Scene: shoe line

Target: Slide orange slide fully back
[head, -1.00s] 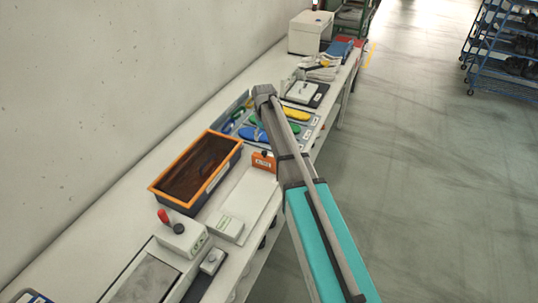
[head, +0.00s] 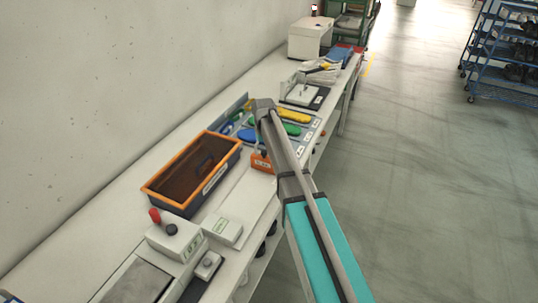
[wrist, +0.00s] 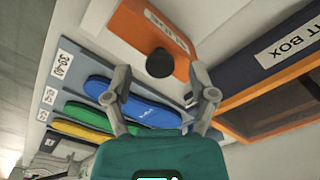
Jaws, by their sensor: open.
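The orange slide (head: 260,163) is a small block with a white label and a dark round knob (wrist: 160,63). In the head view it sits at the far end of a pale flat track (head: 248,199), partly behind my arm. In the wrist view the orange slide (wrist: 139,27) fills the top middle. My gripper (wrist: 160,82) is open, its two fingers spread to either side just below the knob in the picture. Nothing shows between the fingers, and I cannot tell whether they touch the knob. In the head view the fingers are hidden behind my arm.
An orange-rimmed dark box (head: 176,208) stands left of the track. A small white block (head: 222,231) is at the track's near end. A tray of coloured insoles (wrist: 62,85) lies beyond the slide. A red-handled device (head: 176,243) stands nearer. Free floor lies to the right.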

